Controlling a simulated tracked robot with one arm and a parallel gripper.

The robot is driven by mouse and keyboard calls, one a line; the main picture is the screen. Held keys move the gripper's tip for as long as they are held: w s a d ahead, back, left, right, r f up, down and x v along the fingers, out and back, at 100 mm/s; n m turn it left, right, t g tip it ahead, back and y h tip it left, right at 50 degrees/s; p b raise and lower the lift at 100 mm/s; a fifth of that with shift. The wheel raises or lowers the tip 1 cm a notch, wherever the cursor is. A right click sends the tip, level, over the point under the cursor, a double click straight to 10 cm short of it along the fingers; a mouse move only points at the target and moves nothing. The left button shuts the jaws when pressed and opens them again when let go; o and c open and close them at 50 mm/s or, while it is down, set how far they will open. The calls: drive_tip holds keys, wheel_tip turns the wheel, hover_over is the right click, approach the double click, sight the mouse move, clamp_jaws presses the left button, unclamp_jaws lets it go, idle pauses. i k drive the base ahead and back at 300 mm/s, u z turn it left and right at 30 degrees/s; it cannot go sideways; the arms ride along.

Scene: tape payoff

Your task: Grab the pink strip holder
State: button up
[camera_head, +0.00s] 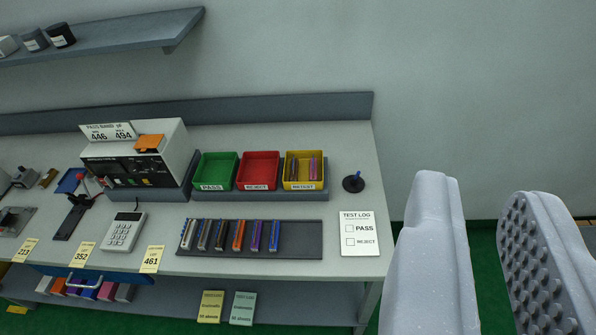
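A pink strip holder (312,168) appears to stand in the yellow RETEST bin (304,185), beside a darker strip holder (294,168) with an orange tint. Its lower end is hidden by the bin's front wall. My gripper (484,192) is at the right of the view, its two pale grey fingers apart with nothing between them. It is in front of the bench, well to the right of the yellow bin. The inner pad of the right finger is studded.
A row of strip holders in several colours lies on a dark mat (310,240). A green PASS bin (215,171) and red REJECT bin (258,171) stand left of the yellow one. A stamp-like object (353,182) and TEST LOG card (360,234) are to its right. A shelf (110,36) hangs upper left.

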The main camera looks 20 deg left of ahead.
sight(314, 161)
drive_tip(key=u, duration=0.1)
drive_tip(key=i, duration=1)
drive_tip(key=z, duration=0.1)
